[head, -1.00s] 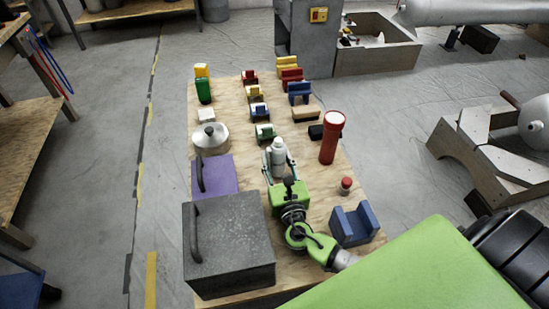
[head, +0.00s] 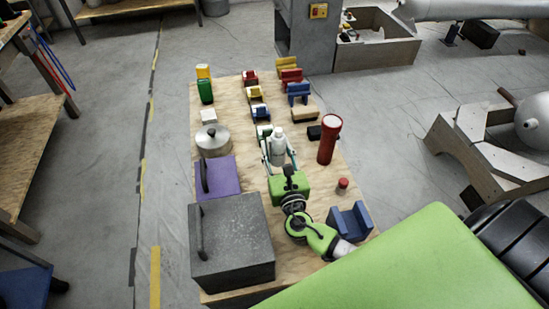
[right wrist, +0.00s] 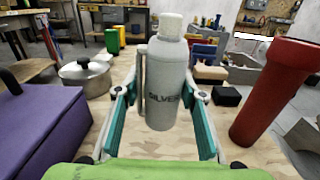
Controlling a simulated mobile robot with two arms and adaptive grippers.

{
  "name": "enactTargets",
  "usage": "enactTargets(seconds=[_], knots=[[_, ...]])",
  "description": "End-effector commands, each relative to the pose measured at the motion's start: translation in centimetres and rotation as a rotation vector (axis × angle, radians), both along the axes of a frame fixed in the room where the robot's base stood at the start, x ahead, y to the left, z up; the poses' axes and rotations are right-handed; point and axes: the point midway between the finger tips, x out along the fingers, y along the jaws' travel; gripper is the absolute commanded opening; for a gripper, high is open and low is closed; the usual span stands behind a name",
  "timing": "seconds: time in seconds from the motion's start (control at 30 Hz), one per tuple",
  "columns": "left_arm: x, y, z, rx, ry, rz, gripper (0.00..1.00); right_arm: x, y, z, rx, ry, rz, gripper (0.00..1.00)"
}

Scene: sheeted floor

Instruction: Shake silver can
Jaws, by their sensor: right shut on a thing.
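The silver can (head: 278,149) is a pale grey bottle with a white cap. In the right wrist view the can (right wrist: 168,85) stands upright with "SILVER" on its front. My right gripper (head: 279,160) is shut on it, with one teal finger on each side. The can's base seems just above the board, but the gap is hard to tell. My left gripper is not in view.
The can is over a plywood table (head: 231,105). A red flashlight (head: 329,140) stands to its right, with a small red-capped item (head: 342,185) nearer. A pot (head: 212,142), purple box (head: 221,177) and grey box (head: 232,240) stand left.

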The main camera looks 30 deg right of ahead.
Motion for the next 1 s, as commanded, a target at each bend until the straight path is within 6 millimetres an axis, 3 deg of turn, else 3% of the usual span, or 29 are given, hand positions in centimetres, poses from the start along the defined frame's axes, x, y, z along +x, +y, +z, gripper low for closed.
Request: enactTargets(seconds=[0.17, 0.6, 0.93, 0.97, 1.0], knots=[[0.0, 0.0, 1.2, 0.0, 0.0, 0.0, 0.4, 0.0, 0.0, 1.4, 0.0, -0.003, 0.0, 0.29], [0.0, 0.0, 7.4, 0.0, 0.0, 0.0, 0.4, 0.0, 0.0, 8.0, 0.0, -0.002, 0.0, 0.29], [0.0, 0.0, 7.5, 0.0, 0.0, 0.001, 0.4, 0.0, 0.0, 8.1, 0.0, -0.002, 0.0, 0.29], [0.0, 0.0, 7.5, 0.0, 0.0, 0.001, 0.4, 0.0, 0.0, 8.7, 0.003, -0.005, 0.0, 0.29], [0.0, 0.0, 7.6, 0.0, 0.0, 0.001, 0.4, 0.0, 0.0, 10.6, 0.008, -0.01, 0.0, 0.29]])
